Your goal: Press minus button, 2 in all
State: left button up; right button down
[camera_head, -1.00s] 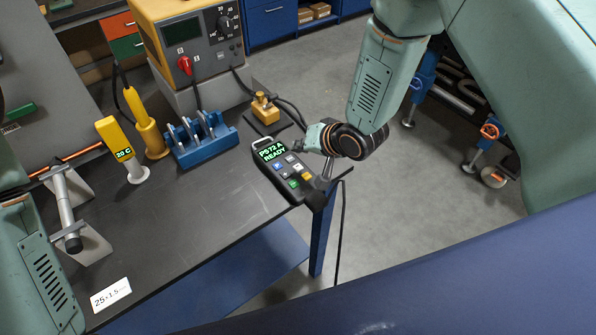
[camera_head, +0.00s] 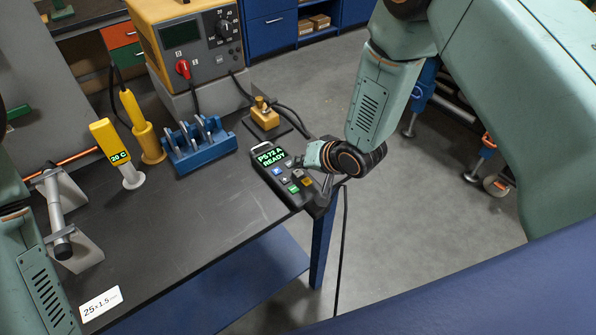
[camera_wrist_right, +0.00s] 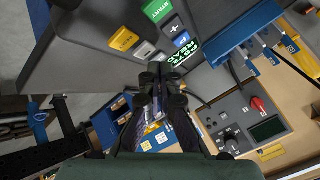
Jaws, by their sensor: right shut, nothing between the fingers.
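The black handheld control box (camera_head: 266,184) lies near the table's right corner, its green display reading a value in A and READY. Its buttons include a blue P, a plus and a green START in one column, with grey keys and a yellow key in the other. In the right wrist view, a grey button (camera_wrist_right: 145,50) sits beside the plus; its mark is unreadable, so I cannot confirm it is the minus. My right gripper (camera_head: 300,162) is shut and empty, its tips (camera_wrist_right: 161,76) close over the grey keys; contact cannot be told. My left gripper is out of view.
A blue rack (camera_head: 199,147), a yellow 20 C tool (camera_head: 108,139), a brass-coloured block (camera_head: 264,117) and a yellow meter (camera_head: 190,45) stand behind the box. The table's front middle is clear. A cable hangs past the right corner.

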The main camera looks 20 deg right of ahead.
aim_at(301, 174)
jog(key=shift+f, duration=0.1)
dwell(0.7)
jog(key=shift+f+b, duration=0.3)
jog(key=shift+f, duration=0.1)
jog(key=shift+f, duration=0.35)
dwell(0.6)
jog(key=shift+r, duration=0.1)
jog(key=shift+r+p, duration=0.5)
jog(key=shift+r, duration=0.25)
notch_tip(301, 174, up, 5)
jog(key=p, duration=0.4)
jog(key=shift+r, duration=0.1)
dwell(1.0)
